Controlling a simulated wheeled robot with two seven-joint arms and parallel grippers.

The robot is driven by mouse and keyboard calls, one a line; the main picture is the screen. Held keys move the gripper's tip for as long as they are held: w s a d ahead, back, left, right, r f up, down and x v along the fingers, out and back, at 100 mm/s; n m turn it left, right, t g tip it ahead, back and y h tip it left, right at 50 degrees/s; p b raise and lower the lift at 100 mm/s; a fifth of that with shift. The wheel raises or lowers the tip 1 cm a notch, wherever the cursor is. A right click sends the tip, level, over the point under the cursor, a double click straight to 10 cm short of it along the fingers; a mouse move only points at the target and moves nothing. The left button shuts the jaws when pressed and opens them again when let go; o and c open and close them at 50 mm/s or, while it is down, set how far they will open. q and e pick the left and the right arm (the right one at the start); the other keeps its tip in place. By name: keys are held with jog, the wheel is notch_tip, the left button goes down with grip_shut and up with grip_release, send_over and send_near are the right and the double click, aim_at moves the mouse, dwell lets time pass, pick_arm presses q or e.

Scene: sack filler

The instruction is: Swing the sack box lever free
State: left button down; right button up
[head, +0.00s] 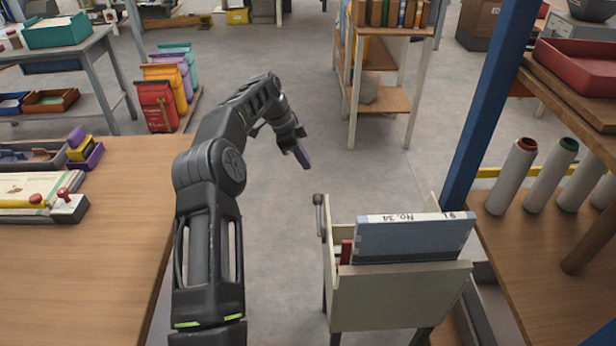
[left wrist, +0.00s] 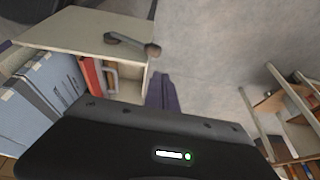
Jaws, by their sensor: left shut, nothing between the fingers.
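The cream sack box (head: 398,298) stands upright on legs at the right of centre in the head view. Its lever (head: 318,215) is a short grey bar with a dark round end, at the box's left side. In the left wrist view the lever (left wrist: 132,44) lies along the outer face of the box wall (left wrist: 75,32). My left gripper (head: 304,158) has purple fingers, shut and empty. It hangs in the air beyond the lever, a little to its left in the head view, apart from it. The fingers also show in the left wrist view (left wrist: 162,95). My right gripper is out of view.
A blue-grey binder (head: 412,240) and a red item (head: 347,252) stand in the box. A blue post (head: 490,110) and a shelf with spools (head: 548,177) are at the right. A wooden table (head: 90,270) is at the left. The floor between is clear.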

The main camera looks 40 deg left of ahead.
pick_arm(q)
jog(key=shift+s+a+r, duration=0.1)
jog(key=shift+a+r, duration=0.4)
jog(key=shift+r, duration=0.3)
jog(key=shift+s+a+r, duration=0.1)
jog(key=shift+a+r, duration=0.35)
jog(key=shift+r, duration=0.3)
jog(key=shift+p, duration=0.3)
